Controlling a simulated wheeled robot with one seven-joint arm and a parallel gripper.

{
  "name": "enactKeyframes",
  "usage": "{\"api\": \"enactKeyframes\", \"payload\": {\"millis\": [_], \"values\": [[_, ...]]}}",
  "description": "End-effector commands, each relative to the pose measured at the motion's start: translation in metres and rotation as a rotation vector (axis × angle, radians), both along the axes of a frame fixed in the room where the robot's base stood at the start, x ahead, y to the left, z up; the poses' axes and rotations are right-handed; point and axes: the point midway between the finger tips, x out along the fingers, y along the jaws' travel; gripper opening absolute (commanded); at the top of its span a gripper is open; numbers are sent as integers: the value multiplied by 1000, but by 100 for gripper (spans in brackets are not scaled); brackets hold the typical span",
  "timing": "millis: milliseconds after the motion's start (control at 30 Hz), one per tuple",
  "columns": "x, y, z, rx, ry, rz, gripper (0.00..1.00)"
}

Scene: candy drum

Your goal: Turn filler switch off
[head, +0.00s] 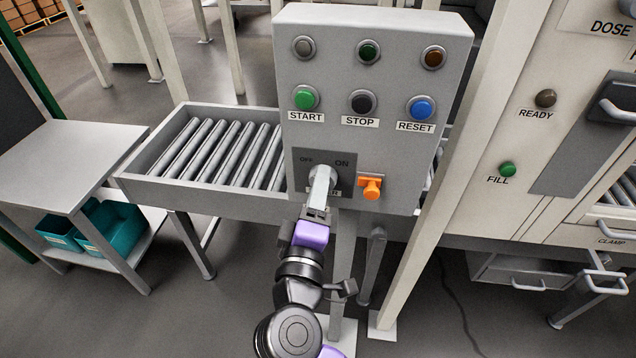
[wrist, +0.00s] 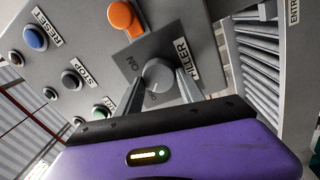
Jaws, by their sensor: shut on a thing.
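The filler switch is a round grey knob (wrist: 157,74) on a dark square plate (head: 300,168) low on the grey control panel. The plate is marked OFF at upper left and ON at upper right in the head view. My gripper (head: 320,190) reaches the knob from below and in front, and covers much of it there. In the wrist view the two grey fingers of my gripper (wrist: 158,84) stand on either side of the knob, shut on it. The FILLER label shows beside it. I cannot tell clearly which mark the knob points to.
An orange part (head: 371,187) juts from the panel just right of the switch. START (head: 305,97), STOP (head: 363,101) and RESET (head: 421,108) buttons sit above. A roller conveyor (head: 215,150) runs behind the panel, and a pale post (head: 455,165) stands to its right.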

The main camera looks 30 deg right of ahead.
Motion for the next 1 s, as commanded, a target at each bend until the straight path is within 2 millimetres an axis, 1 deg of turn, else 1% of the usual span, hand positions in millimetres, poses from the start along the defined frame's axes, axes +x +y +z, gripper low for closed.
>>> {"api": "enactKeyframes", "payload": {"millis": [267, 633, 667, 700, 767, 1000], "values": [[0, 1, 0, -42, 30, 3, 5], [0, 2, -1, -44, 32, 4, 5], [0, 2, -1, -44, 32, 4, 47], [0, 2, -1, -44, 32, 4, 55], [0, 1, -1, -44, 32, 3, 67], [0, 1, 0, -43, 30, 2, 67]]}}
